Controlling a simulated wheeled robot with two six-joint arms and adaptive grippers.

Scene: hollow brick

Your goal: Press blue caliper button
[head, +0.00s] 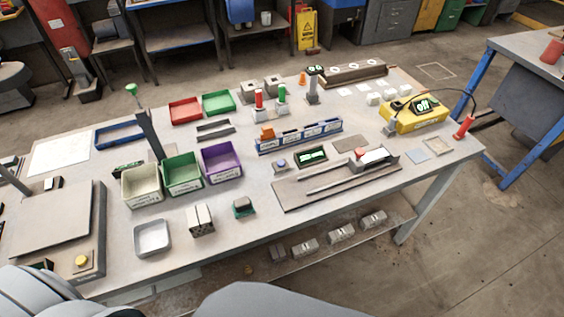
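A small blue button (281,163) sits on a light grey base on the table, right of the purple bin. Just right of it is a dark display (311,156) with glowing green characters too small to read. A flat plate with long metal rails (325,184) lies in front of them, with a red-topped white block (373,156) at its far right end; this looks like the caliper, but I cannot tell for sure. Neither of my grippers shows in the head view; only pale rounded parts of mine are at the bottom edge.
Beige, green and purple bins (222,160) stand left of the button. A blue rack (299,136) stands behind it. A green-topped block (243,207) and a white tray (152,237) are nearer the front. A yellow device (415,117) is at the far right. Some table is clear before the button.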

